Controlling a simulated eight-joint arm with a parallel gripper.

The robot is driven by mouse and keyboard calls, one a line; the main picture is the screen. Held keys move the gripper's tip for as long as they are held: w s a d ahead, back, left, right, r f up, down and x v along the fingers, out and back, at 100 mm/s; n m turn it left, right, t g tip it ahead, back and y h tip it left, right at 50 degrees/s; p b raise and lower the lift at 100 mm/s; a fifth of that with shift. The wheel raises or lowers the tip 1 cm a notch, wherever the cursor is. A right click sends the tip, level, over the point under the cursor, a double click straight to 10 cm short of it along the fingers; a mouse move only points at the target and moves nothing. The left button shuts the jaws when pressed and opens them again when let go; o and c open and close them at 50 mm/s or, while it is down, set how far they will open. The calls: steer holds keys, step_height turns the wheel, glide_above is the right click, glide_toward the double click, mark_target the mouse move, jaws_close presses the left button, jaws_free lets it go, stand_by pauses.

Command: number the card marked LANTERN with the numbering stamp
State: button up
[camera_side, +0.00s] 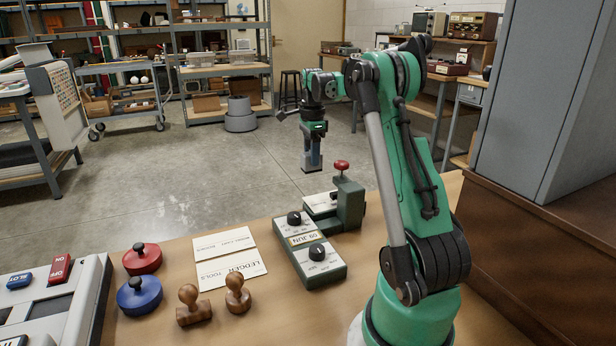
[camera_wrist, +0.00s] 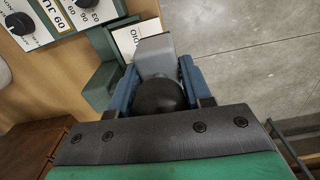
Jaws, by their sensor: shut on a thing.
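My gripper (camera_side: 311,143) hangs upright at the far edge of the table, above and beyond the green press. In the wrist view its blue fingers (camera_wrist: 158,80) are shut on a stamp with a dark round knob (camera_wrist: 160,97) and a grey block body (camera_wrist: 154,53). The grey body also shows below the fingers in the side view (camera_side: 312,165). A white card (camera_side: 320,203) lies at the green press; it shows partly in the wrist view (camera_wrist: 124,40), partly covered by the stamp. Its lettering is not readable as LANTERN.
The green press (camera_side: 350,203) has a red knob. Beside it stands a date unit (camera_side: 318,264) reading 09 JUN. Two cards (camera_side: 230,273), one reading LEDGER TOOLS, lie left of it. Wooden stamps (camera_side: 237,294), red and blue round pads (camera_side: 142,258) and a switch console (camera_side: 60,300) stand further left.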

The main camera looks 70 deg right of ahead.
mark_target(314, 170)
steer(key=shift+s+a+f, duration=0.15)
steer(key=shift+f, duration=0.9)
steer(key=shift+s+a+f, duration=0.1)
steer(key=shift+f, duration=0.95)
steer(key=shift+s+a+f, duration=0.15)
steer(key=shift+f, duration=0.9)
steer(key=shift+f, duration=0.55)
steer(key=shift+r, duration=0.15)
steer(key=shift+r, duration=3.4)
